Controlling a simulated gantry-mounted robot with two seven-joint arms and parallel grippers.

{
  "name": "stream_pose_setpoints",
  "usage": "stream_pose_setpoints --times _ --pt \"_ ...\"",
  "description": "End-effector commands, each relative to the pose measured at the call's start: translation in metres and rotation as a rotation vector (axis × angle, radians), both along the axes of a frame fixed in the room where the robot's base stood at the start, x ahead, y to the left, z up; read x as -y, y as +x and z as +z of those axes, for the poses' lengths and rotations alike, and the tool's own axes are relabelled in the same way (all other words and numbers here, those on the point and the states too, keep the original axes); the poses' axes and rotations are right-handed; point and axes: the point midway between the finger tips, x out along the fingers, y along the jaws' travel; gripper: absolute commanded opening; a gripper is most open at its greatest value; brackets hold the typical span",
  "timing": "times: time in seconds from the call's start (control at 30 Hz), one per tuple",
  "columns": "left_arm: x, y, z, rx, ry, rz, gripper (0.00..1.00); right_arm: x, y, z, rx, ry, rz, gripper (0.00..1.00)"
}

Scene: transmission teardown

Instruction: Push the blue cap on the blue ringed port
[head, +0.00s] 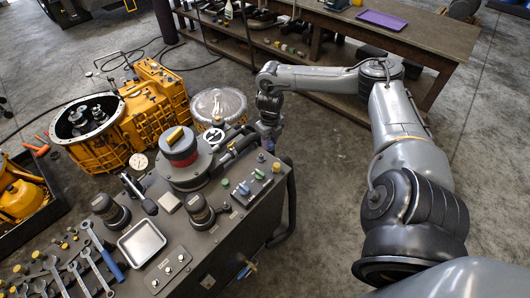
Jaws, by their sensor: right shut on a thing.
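My right gripper (269,135) points down beside the far right edge of the grey machine bench (215,235). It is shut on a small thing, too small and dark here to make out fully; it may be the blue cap. A row of small coloured fittings sits on a raised block on the bench's right part. My left gripper is not in view.
A red-and-black round unit (180,148) and a black handle (238,149) stand left of the gripper. A metal tray (141,243) and several wrenches (88,262) lie at the front left. A yellow gearbox (150,105) stands behind. The floor right of the bench is clear.

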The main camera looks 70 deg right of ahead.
Motion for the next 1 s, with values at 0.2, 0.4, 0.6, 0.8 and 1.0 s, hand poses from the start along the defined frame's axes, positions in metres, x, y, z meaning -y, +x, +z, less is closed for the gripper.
stream_pose_setpoints --times 0.2,0.4,0.6,0.8,1.0 --pt "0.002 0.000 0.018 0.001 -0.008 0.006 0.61 0.031 0.015 -0.001 0.002 0.008 -0.063 0.03" --pt "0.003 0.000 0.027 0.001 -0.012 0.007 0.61 0.021 0.035 -0.004 0.003 0.004 -0.126 0.03" --pt "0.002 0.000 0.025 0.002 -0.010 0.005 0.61 0.015 0.041 -0.007 0.000 0.000 -0.119 0.03" --pt "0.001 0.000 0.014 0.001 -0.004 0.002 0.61 0.015 0.041 -0.018 -0.001 0.001 -0.119 0.03" --pt "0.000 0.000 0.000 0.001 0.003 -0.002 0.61 0.015 0.041 -0.034 -0.002 0.001 -0.120 0.03"
